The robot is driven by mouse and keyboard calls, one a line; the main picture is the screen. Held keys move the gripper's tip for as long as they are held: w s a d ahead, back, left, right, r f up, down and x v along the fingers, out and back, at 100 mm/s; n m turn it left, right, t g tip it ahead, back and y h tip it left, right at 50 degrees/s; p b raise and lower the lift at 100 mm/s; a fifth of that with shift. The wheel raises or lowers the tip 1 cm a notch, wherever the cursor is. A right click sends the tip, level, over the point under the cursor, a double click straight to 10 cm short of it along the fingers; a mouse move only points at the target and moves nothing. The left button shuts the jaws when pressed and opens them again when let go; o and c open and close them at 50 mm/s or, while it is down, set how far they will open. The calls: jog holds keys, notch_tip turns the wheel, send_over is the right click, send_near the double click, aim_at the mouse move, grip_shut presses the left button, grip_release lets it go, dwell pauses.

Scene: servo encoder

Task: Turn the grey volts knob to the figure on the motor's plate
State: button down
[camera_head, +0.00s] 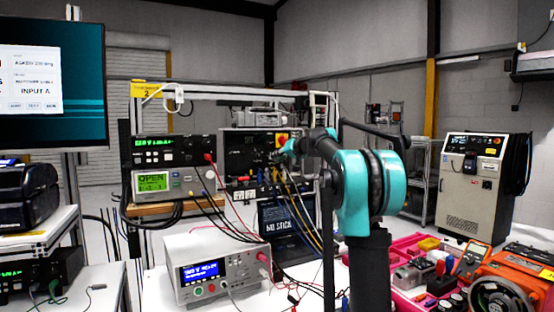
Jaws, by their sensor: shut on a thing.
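My gripper (281,154) is small in the picture, at the right part of the front of a black panel unit (240,150) on the rear bench. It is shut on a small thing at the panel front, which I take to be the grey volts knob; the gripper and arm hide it. The knob's pointer and scale cannot be read. My teal and black arm stands in the middle foreground. I cannot pick out the motor's plate or read any figure on it.
A white bench supply (215,270) with a blue display stands in front. A black supply (168,150) sits above a meter reading OPEN (153,181). Cables hang before the panel. A laptop (288,228) sits below. Orange equipment (505,280) and pink trays (408,297) lie at right.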

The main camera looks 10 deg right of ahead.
jog(key=shift+d+m+y, duration=0.1)
jog(key=shift+m+y, duration=0.2)
jog(key=shift+m, duration=0.1)
dwell(0.3)
jog(key=c, duration=1.3)
grip_release()
jog(key=shift+c, duration=0.2)
jog(key=v, duration=1.2)
jog(key=shift+f, duration=0.1)
